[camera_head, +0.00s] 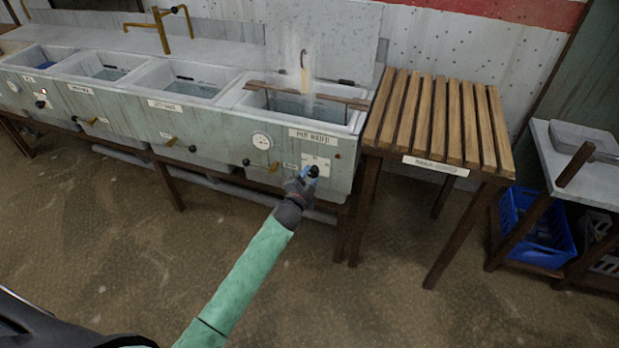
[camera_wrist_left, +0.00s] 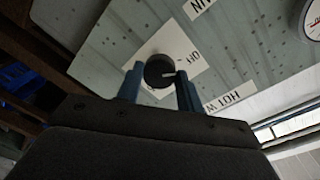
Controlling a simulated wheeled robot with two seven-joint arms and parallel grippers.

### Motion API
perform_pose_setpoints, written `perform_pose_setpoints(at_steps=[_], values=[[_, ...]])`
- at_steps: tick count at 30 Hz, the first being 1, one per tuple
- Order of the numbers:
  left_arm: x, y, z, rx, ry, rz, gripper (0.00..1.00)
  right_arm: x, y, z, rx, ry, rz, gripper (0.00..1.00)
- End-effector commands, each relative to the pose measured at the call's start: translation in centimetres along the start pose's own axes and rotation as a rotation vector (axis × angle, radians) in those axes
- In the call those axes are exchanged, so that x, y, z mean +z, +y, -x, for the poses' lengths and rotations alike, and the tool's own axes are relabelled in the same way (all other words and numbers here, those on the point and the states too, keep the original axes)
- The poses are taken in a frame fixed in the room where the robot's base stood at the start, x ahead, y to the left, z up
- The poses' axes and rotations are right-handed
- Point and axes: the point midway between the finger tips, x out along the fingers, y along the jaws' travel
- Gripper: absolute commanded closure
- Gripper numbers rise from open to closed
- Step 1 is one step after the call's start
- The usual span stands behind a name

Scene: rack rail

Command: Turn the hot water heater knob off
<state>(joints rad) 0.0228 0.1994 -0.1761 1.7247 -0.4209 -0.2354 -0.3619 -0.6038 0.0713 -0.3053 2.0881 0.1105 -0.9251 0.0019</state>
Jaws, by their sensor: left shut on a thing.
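The heater knob (camera_head: 314,171) is a small black round knob on a white label plate at the right end of the sink unit's front panel. In the left wrist view the knob (camera_wrist_left: 159,71) sits between two blue fingers, with a pale pointer mark on its face. My left gripper (camera_head: 308,173) reaches up to the panel from below. In the left wrist view the left gripper (camera_wrist_left: 160,85) is shut on the knob, with one finger on each side. The fingers hide part of the label plate. My right gripper is not in view.
The panel (camera_head: 220,137) also carries a round gauge (camera_head: 261,142), taps and labels. Steam rises from the right basin. A slatted wooden rack (camera_head: 440,115) stands to the right, with a blue crate (camera_head: 533,228) beyond it. The floor in front is clear.

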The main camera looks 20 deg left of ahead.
Motion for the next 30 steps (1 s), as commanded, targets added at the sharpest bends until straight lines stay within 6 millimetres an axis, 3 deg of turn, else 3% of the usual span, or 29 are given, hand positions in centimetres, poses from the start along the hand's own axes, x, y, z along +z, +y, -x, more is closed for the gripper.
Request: perform_pose_setpoints(at_steps=[3,4,6,7,19,30], values=[[0.1,0.1,0.0,0.002,-0.002,0.0,0.86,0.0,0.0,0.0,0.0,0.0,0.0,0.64],[0.1,0.1,0.0,0.001,-0.002,0.0,0.57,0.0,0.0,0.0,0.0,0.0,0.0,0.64],[0.1,0.1,0.0,0.001,-0.002,0.0,0.44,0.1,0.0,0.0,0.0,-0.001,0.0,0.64],[0.1,0.1,0.0,0.001,-0.002,0.0,0.41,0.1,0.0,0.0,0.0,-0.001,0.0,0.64],[0.1,0.1,0.8,0.001,-0.001,-0.001,0.41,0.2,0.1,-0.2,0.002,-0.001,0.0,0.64],[0.2,0.1,5.8,0.001,-0.002,-0.001,0.41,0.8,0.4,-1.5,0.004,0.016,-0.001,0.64]])
